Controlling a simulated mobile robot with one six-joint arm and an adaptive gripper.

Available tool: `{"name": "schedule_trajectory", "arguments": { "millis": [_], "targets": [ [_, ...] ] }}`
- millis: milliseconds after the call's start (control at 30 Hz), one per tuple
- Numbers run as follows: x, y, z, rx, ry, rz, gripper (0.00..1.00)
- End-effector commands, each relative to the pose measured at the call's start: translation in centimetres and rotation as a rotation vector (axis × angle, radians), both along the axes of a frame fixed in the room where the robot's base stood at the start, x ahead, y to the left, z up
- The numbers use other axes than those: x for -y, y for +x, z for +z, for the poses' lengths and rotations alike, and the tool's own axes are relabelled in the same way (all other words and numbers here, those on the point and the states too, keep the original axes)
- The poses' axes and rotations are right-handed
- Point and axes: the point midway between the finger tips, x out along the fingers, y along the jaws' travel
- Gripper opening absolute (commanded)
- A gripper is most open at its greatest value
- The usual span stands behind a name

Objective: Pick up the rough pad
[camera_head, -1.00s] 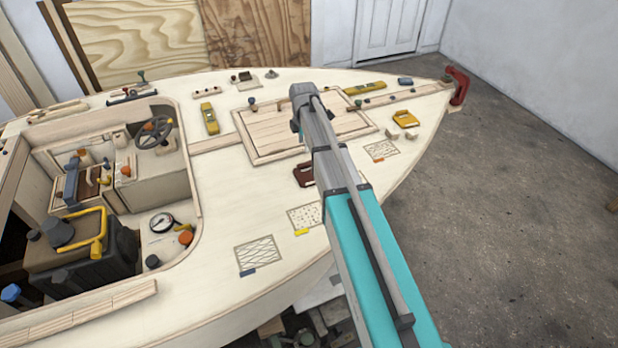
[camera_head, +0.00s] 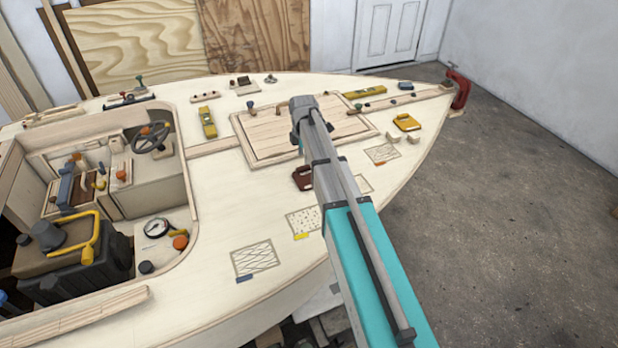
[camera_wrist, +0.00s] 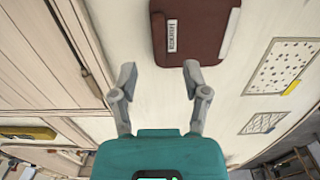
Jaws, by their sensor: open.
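A brown pad with a pale label (camera_wrist: 205,25) lies on the cream deck at the top of the wrist view; its far edge is cut off. The lettering on its label is too small to read surely. In the head view the brown pad (camera_head: 301,179) lies just left of my arm, partly hidden behind it. My gripper (camera_wrist: 160,73) is open and empty, its two fingers apart, with the pad just beyond the fingertips and slightly right. In the head view the fingers are mostly hidden by my arm.
The raised wooden hatch (camera_head: 262,135) lies left of my arm's end. Outlined patches, one dotted (camera_head: 303,220) and one cross-hatched (camera_head: 254,259), are on the near deck. A yellow object (camera_head: 407,122) sits to the right. The open cockpit (camera_head: 150,190) is at left.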

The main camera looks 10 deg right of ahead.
Motion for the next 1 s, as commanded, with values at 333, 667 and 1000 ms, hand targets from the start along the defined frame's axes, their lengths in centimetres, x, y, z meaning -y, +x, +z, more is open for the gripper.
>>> {"name": "schedule_trajectory", "arguments": {
  "millis": [333, 667, 1000],
  "targets": [
    [0.0, 0.0, -1.1, 0.0, 0.0, 0.001, 0.6],
    [-0.1, 0.2, -3.6, 0.0, 0.0, 0.001, 0.6],
    [-0.1, 0.2, -5.2, 0.0, 0.0, 0.002, 0.6]
  ]
}}
